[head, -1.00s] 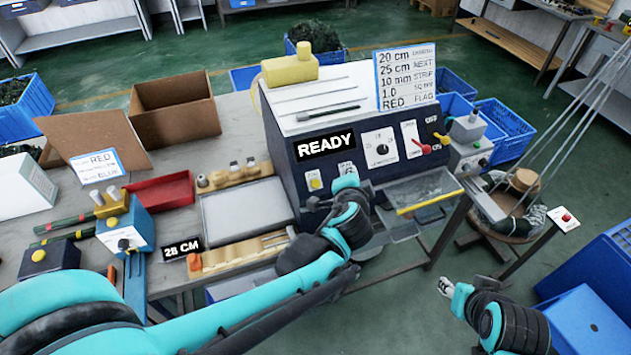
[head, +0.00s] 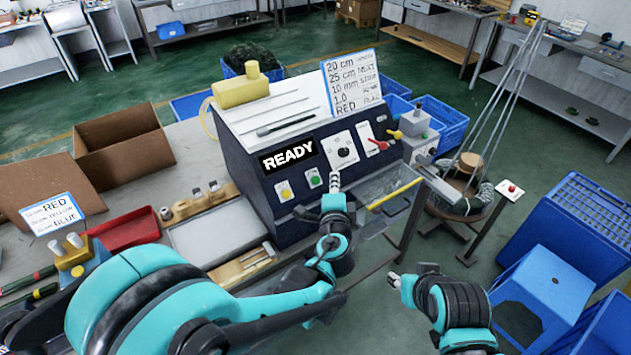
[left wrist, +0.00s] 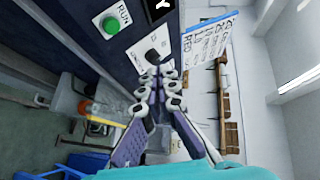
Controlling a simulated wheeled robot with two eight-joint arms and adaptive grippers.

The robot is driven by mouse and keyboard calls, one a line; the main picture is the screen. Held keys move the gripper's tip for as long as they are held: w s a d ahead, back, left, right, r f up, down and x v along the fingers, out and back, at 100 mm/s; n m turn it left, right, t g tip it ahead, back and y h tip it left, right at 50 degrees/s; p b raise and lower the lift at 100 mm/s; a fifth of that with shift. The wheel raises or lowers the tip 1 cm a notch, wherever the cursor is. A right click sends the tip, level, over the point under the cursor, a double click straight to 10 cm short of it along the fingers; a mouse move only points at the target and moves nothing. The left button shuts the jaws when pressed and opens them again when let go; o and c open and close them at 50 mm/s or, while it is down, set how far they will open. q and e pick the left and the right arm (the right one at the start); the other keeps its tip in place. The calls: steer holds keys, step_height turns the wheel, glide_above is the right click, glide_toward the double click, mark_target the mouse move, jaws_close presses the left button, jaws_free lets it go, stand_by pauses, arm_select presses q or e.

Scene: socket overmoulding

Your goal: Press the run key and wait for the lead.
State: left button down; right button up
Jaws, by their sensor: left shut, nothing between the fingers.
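The machine (head: 232,165) stands on the bench with a display (head: 288,157) reading READY. The green run key (head: 315,179) is on its front panel, right of a yellow button (head: 285,190). My left gripper (head: 335,180) is shut and empty, just right of the run key in the head view. In the left wrist view the run key (left wrist: 111,24), labelled RUN, lies up and left of my left fingertips (left wrist: 158,72), apart from them. My right gripper (head: 394,281) hangs low, clear of the machine; its jaws are too small to read. No finished lead can be made out.
A clear bin with a yellow bar (head: 394,194) juts from the machine's right front. A wire coil stand (head: 462,200) and a small red button post (head: 511,188) stand right. Blue crates (head: 590,215) fill the right side. A red tray (head: 125,232) lies on the bench.

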mark_target(316, 180)
arm_select(q)
steer(key=shift+w+a+f+b, duration=0.6)
steer(key=shift+w+f+b, duration=0.15)
steer(key=shift+w+f, duration=0.15)
steer(key=shift+w+a+f+b, duration=0.6)
steer(key=shift+w+f+b, duration=0.2)
steer(key=shift+f, duration=0.2)
steer(key=shift+w+a+f+b, duration=0.6)
steer(key=shift+w+f+b, duration=0.1)
steer(key=shift+w+f, duration=0.2)
steer(key=shift+f, duration=0.15)
steer(key=shift+w+a+f+b, duration=0.2)
steer(key=shift+b, duration=0.15)
